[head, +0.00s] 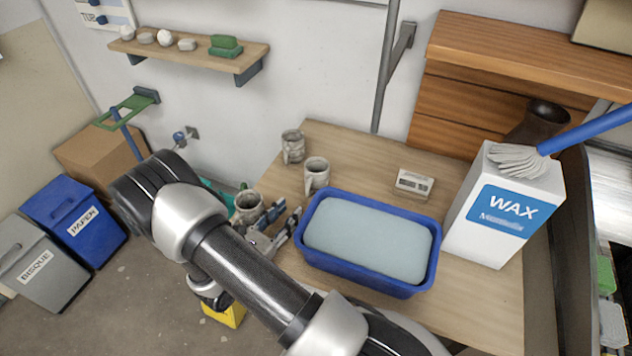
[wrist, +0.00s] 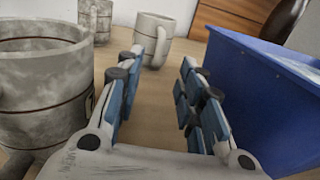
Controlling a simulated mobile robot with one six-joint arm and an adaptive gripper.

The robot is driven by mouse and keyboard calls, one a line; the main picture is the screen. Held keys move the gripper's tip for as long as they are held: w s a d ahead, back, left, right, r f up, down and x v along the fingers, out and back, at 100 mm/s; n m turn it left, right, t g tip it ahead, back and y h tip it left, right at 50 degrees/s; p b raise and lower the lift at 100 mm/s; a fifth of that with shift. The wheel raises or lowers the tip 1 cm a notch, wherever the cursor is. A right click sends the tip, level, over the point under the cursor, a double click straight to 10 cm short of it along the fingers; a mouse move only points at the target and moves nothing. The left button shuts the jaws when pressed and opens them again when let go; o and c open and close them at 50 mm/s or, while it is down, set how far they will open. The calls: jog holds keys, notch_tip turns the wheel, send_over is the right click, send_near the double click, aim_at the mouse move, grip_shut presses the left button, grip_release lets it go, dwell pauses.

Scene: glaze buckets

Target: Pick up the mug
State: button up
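Three grey speckled mugs stand upright on the wooden table (head: 345,140): a back mug (head: 292,146), a middle mug (head: 316,174) and a near mug (head: 247,207) by the table's left edge. My gripper (head: 284,216) is low over the table, between the near mug and the blue tub. In the wrist view my gripper (wrist: 161,64) is open, with nothing between its fingers. The near mug (wrist: 38,95) is large at left, beside the left finger. The back mug (wrist: 96,20) is farther off.
The blue tub (head: 310,262) of pale glaze stands close to my gripper's right; it also shows in the wrist view (wrist: 250,95). A small boxed gauge (head: 414,184) and a white wax container (head: 490,225) are farther right. Bare table lies around the middle mug.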

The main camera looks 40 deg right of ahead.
jog(key=b, duration=0.2)
send_near(314, 181)
jog(key=d, duration=0.3)
jog(key=d+f, duration=0.1)
jog(key=shift+w+d, duration=0.15)
jog(key=shift+w, duration=0.25)
grip_shut()
dwell(0.3)
